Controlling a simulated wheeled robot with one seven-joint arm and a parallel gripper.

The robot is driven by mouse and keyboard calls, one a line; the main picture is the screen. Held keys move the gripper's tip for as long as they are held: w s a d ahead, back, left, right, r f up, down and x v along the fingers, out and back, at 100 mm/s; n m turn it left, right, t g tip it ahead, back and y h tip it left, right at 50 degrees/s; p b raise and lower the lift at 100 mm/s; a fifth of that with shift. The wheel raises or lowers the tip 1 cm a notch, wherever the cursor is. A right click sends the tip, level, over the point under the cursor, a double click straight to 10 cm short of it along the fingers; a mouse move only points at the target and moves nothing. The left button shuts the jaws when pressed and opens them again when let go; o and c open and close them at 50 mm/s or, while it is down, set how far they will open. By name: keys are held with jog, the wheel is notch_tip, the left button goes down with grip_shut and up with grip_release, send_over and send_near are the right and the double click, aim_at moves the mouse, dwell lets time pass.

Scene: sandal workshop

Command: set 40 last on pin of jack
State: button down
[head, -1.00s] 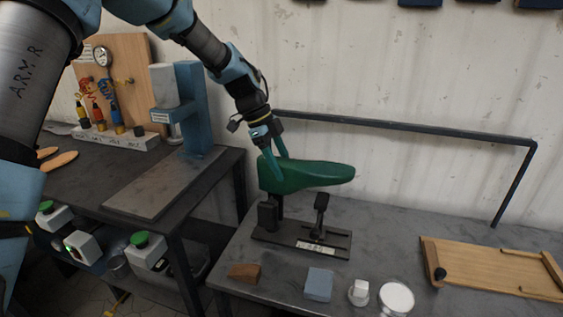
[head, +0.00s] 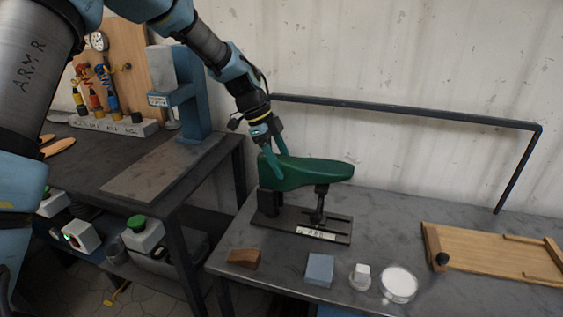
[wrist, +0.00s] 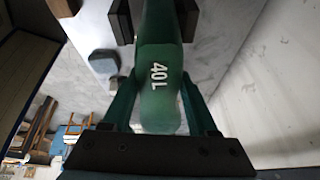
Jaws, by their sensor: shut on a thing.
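The green last (head: 310,172) is held level by my gripper (head: 274,168) at its left, heel end. In the wrist view the last (wrist: 160,80) shows the mark "40L" between my two teal fingers. The jack (head: 300,230) is a black base on the right table with a dark block at left and a post (head: 320,204) at right. The last is directly over the jack, its underside at or very near the tops of the block and post. The pin is hidden, so I cannot tell whether the last is seated on it.
A brown block (head: 243,258), a blue-grey block (head: 319,269), a small white piece (head: 360,275) and a white round dish (head: 398,283) lie in front of the jack. A wooden board (head: 490,258) is at right. A dark rail (head: 400,122) runs behind.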

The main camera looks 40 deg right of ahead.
dwell(0.3)
jog(key=shift+c, duration=0.5)
grip_release()
jog(key=b+v, duration=0.2)
jog(key=v, duration=0.8)
jog(key=shift+w+a+r, duration=0.1)
jog(key=shift+w+r, duration=0.1)
jog(key=shift+r, duration=0.1)
jog(key=w+a+f+n+t, duration=0.1)
jog(key=w+a+f+n, duration=0.15)
jog(key=a+n, duration=0.4)
jog(key=w+a+f+n+t+y, duration=0.1)
jog(key=w+a+n, duration=0.25)
jog(key=a, duration=0.65)
jog(key=w+a+f+n+t, duration=0.2)
jog(key=a+n, duration=0.3)
jog(key=a, duration=0.4)
jog(key=s+a+f+n, duration=0.1)
jog(key=s+a+n, duration=0.1)
jog(key=a+n, duration=0.3)
jog(key=s+a+n+t+y, duration=0.1)
jog(key=s+a+n, duration=0.2)
jog(key=a, duration=0.6)
jog(key=s+a+f+n, duration=0.1)
jog(key=s+a+n, duration=0.1)
jog(key=a+n, duration=0.4)
jog(key=shift+s+a+f+n+y, duration=0.3)
jog(key=shift+s+a+f+n, duration=0.1)
jog(key=shift+a, duration=0.1)
jog(key=shift+w, duration=0.1)
